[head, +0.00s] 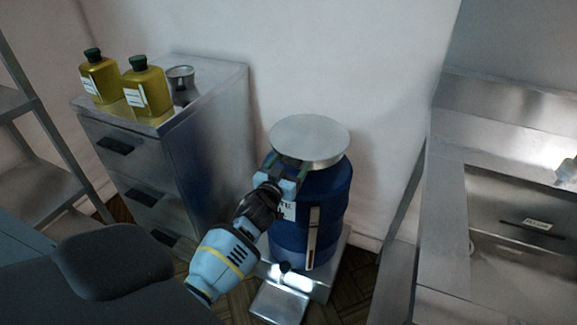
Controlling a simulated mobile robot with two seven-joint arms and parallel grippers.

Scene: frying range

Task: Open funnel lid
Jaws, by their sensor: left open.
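The funnel lid (310,138) is a round, flat metal disc. It lies level on top of a blue drum (329,195) and looks closed. My left gripper (284,160) is at the front left edge of the lid, with its jaws open. Its fingertips are at or just under the rim; I cannot tell whether they touch it. The gripper hides part of the drum's front and its white label. My right gripper is not in view.
The drum stands on a metal pedal base (281,303). A metal drawer cabinet (217,120) on the left carries two yellow-green bottles (148,90) and a small metal cup (181,74). A metal fryer unit (446,200) stands to the right. The wall is close behind.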

